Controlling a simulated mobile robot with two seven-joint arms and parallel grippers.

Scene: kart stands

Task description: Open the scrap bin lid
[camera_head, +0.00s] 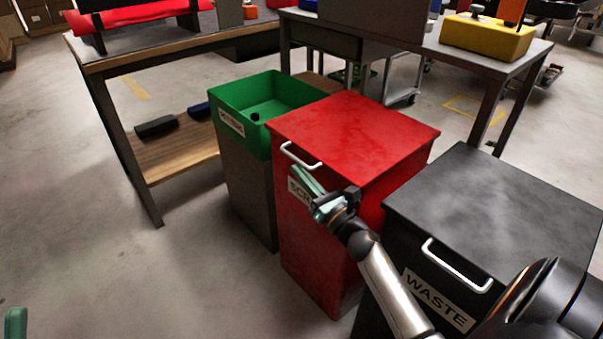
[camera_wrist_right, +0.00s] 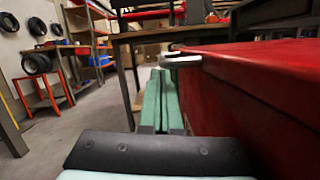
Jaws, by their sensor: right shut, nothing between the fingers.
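The red scrap bin (camera_head: 325,255) stands in the middle of the head view, with its flat red lid (camera_head: 355,130) down. A white bar handle (camera_head: 300,157) is on the lid's front edge; it also shows in the right wrist view (camera_wrist_right: 182,61). A label on the bin's front is partly hidden by my right gripper (camera_head: 302,178). That gripper's green fingers (camera_wrist_right: 161,98) are shut and empty, with tips just below the handle; I cannot tell whether they touch it. A green tip of my left gripper (camera_head: 15,323) shows at the lower left edge.
A black waste bin (camera_head: 500,205) with a white handle stands close on the right. An open green-topped bin (camera_head: 245,150) stands close on the left. Workbenches (camera_head: 150,50) stand behind. The floor at the left front is clear.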

